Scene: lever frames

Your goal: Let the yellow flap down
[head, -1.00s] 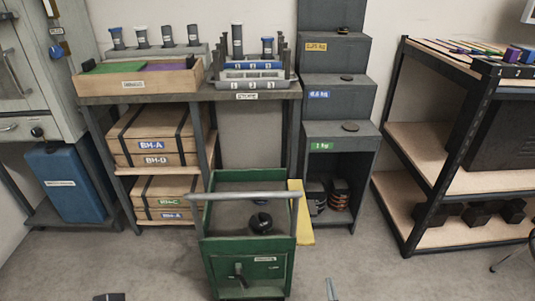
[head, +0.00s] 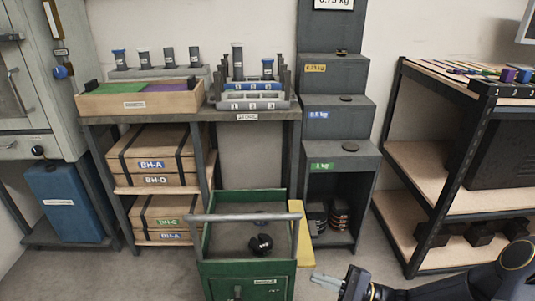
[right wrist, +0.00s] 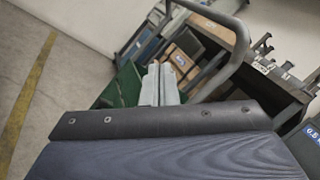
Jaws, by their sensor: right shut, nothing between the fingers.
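The yellow flap (head: 305,238) is a narrow plate along the right side of the green cart (head: 245,272). Its inner edge is partly hidden by the cart's rail, and I cannot tell its exact tilt. My right gripper (head: 326,281) is low in the head view, to the right of the cart and a little below the flap's lower end, apart from it in the picture. Its fingers are together and empty. They also show in the right wrist view (right wrist: 160,84), with the green cart behind them; no yellow flap is discernible there. My left gripper is not in view.
The cart has a grey push rail (head: 243,217) and a dark round object (head: 261,244) inside. Behind stand a workbench (head: 190,113) and grey stepped blocks (head: 338,158). A black shelf rack (head: 436,200) is at right. Some floor between cart and rack is clear.

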